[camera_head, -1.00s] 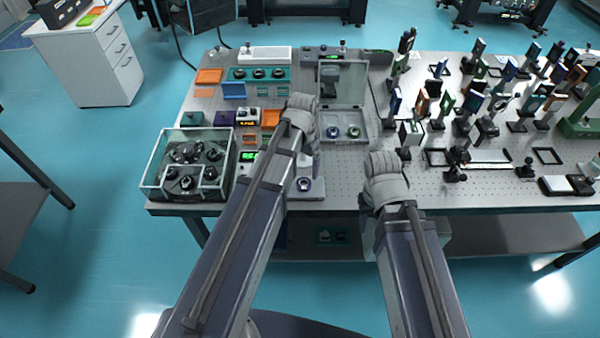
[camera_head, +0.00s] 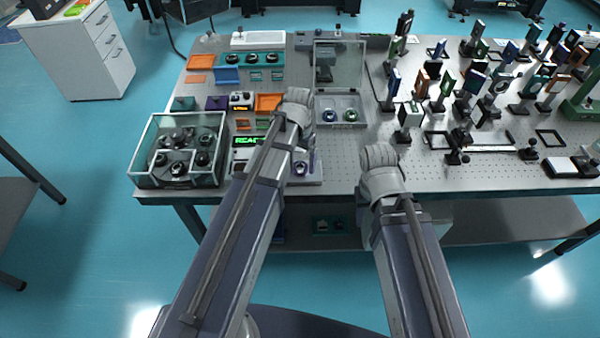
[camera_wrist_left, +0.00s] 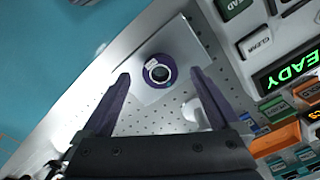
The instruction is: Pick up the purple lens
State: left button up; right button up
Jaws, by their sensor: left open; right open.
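The purple lens (camera_head: 300,168) is a dark round glass in a purple ring, near the table's front edge in the head view. In the left wrist view the purple lens (camera_wrist_left: 159,72) lies on a light square plate, with a small white label on its ring. My left gripper (camera_wrist_left: 160,76) is open and points at it. The fingertips show on either side of the lens with gaps, and nothing is held. In the head view the left gripper (camera_head: 312,150) is partly hidden by its arm, just above the lens. My right arm's fingers are hidden behind its own links.
A device with a green display (camera_head: 248,141) is left of the lens. A glass-walled box (camera_head: 142,165) of dark parts stands further left. An open case (camera_head: 326,98) with two lenses is behind. Mounted optics crowd the right; the perforated table (camera_head: 350,163) between is clear.

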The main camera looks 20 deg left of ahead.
aim_at(299, 167)
pick_arm(q)
notch_tip(299, 167, down, 2)
jog(key=shift+f+b, duration=0.25)
jog(key=shift+b, duration=0.5)
pick_arm(e)
notch_tip(299, 167, down, 2)
jog(key=shift+f, duration=0.2)
pick_arm(q)
jog(key=shift+r, duration=0.1)
grip_shut()
jog(key=shift+r, duration=0.15)
pick_arm(e)
jog(key=shift+r, duration=0.15)
pick_arm(q)
notch_tip(299, 167, up, 10)
jog(key=p, duration=1)
pick_arm(e)
notch_tip(299, 167, up, 10)
